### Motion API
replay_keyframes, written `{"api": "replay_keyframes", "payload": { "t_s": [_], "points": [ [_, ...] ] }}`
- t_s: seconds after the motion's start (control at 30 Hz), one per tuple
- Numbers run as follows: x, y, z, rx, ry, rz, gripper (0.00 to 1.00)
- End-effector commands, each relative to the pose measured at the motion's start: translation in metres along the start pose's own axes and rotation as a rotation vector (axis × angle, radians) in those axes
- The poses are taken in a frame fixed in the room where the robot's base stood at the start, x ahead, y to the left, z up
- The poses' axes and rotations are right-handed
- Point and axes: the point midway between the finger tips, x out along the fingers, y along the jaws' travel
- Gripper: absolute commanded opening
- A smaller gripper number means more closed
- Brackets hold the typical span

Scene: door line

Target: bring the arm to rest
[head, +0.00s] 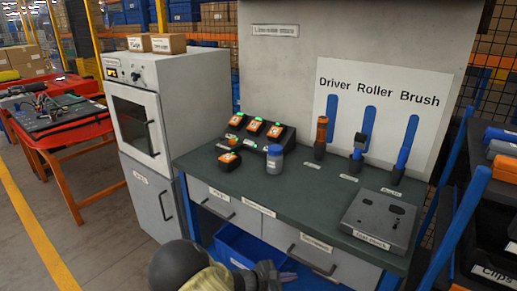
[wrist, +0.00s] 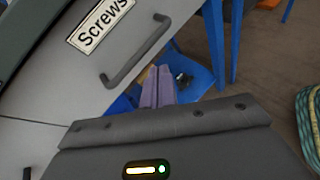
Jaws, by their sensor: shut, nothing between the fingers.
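My gripper (head: 266,272) is at the bottom of the head view, low in front of the bench and beside the blue bin. In the wrist view its two fingers (wrist: 158,72) are together with nothing between them. They point toward the blue bin (wrist: 192,72) under the drawers. A grey drawer (wrist: 85,50) labelled "Screws", with a dark bar handle (wrist: 135,52), is at the upper left of the wrist view. The gripper appears apart from the drawer front. Most of my arm is outside the head view.
The workbench (head: 315,182) holds a charger with batteries (head: 256,130), a blue-lidded jar (head: 275,160), three upright tools and a grey case (head: 378,222). A grey oven cabinet (head: 150,120) stands left. A dark shelf (head: 490,215) is close right. Floor (head: 95,255) is clear at left.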

Motion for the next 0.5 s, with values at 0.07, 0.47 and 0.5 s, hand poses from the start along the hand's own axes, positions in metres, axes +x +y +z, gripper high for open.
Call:
{"api": "replay_keyframes", "payload": {
  "t_s": [0.07, 0.47, 0.5],
  "points": [
    [0.006, -0.019, 0.015, 0.104, 0.072, -0.12, 0.0],
    [-0.01, -0.088, 0.07, 0.628, 0.376, -0.595, 0.0],
    [-0.013, -0.092, 0.076, 0.684, 0.402, -0.634, 0.0]
  ]
}}
